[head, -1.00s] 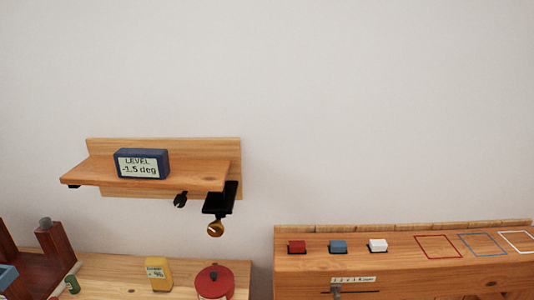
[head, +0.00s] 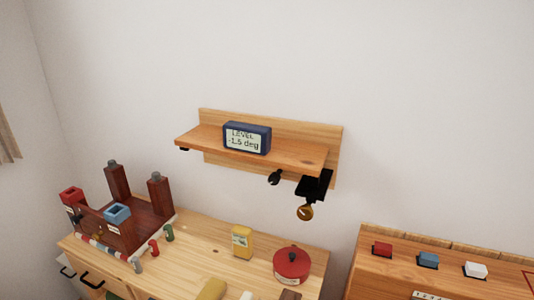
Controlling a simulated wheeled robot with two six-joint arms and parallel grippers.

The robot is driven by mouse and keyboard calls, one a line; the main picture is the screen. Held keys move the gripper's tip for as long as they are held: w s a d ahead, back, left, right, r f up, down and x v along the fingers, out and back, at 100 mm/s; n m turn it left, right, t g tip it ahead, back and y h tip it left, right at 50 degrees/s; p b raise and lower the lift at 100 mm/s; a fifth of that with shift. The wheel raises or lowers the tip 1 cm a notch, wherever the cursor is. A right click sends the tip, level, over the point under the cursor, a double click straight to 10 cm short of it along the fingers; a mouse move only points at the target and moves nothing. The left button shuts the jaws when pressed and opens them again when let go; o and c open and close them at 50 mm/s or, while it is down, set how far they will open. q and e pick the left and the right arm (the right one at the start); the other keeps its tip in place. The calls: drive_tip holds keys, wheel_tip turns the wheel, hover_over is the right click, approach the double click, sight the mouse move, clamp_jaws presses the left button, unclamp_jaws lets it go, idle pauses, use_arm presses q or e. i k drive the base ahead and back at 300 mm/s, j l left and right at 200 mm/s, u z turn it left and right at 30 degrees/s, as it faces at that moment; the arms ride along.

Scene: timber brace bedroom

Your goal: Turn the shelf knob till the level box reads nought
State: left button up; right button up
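The wooden shelf (head: 290,156) is fixed to the wall in the head view and looks tilted. The blue level box (head: 246,138) stands on it, and its screen reads LEVEL -1.5 deg. A round brass-coloured knob (head: 305,212) hangs under the shelf's right end, below a black bracket (head: 314,186). A small black hook-like piece (head: 275,177) hangs under the shelf left of the knob. Neither of my grippers shows in the head view.
Below the shelf, a wooden bench (head: 200,247) holds a dark wood frame (head: 128,225), a yellow box (head: 242,241) and a red round pot (head: 292,264). At right, another wooden unit (head: 400,275) carries red, blue and white blocks. The air before the shelf looks clear.

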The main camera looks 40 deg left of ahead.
sight(305, 212)
drive_tip(key=u, duration=1.25)
drive_tip(key=k+j, duration=0.15)
drive_tip(key=j, duration=0.15)
drive_tip(key=k+j, duration=0.15)
drive_tip(key=j, duration=0.15)
drive_tip(key=k+j+u, duration=0.1)
drive_tip(key=j, duration=0.2)
drive_tip(key=k+j, duration=0.15)
drive_tip(key=j, duration=0.15)
drive_tip(key=i+l+u, duration=0.15)
drive_tip(key=i+l, duration=0.35)
